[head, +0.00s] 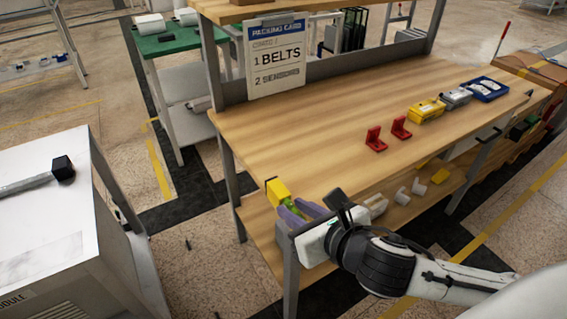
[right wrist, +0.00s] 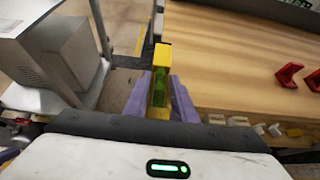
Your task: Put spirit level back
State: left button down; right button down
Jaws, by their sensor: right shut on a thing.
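The spirit level is a short yellow bar with a green vial (head: 279,192). It also shows in the right wrist view (right wrist: 161,62), standing out lengthwise between the purple fingers. My right gripper (head: 299,211) is shut on it at the near left corner of the wooden workbench (head: 330,135). Whether the level touches the bench edge I cannot tell. In the right wrist view my right gripper (right wrist: 161,98) has one finger on each side of the level. My left gripper is not in view.
Two red brackets (head: 375,140) stand on the bench. A yellow device (head: 427,110), a grey device (head: 456,97) and a blue tray (head: 488,88) line its right side. A packing card (head: 275,57) stands at the back. Small parts lie on the lower shelf. The bench's left top is clear.

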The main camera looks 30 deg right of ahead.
jog(key=shift+n+y, duration=0.4)
jog(key=w+d, duration=0.1)
jog(key=w, duration=0.1)
jog(key=w+d+b, duration=0.1)
jog(key=w+d, duration=0.2)
jog(key=w, duration=0.1)
jog(key=shift+w+d, duration=0.3)
jog(key=shift+d, duration=0.1)
jog(key=w+d+r+b, duration=0.2)
jog(key=w+d+r, duration=0.5)
jog(key=d+r, duration=0.15)
jog(key=shift+m+h, duration=0.3)
jog(key=f, duration=0.2)
jog(key=f+b, duration=0.1)
jog(key=f, duration=0.1)
jog(key=d+f, duration=0.1)
jog(key=f, duration=0.1)
jog(key=shift+s, duration=0.1)
jog(key=shift+f+b, duration=0.3)
jog(key=shift+f, duration=0.3)
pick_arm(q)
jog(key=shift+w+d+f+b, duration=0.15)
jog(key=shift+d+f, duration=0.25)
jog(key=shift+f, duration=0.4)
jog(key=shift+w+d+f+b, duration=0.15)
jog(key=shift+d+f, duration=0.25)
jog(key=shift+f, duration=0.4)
pick_arm(e)
jog(key=shift+f, duration=1.65)
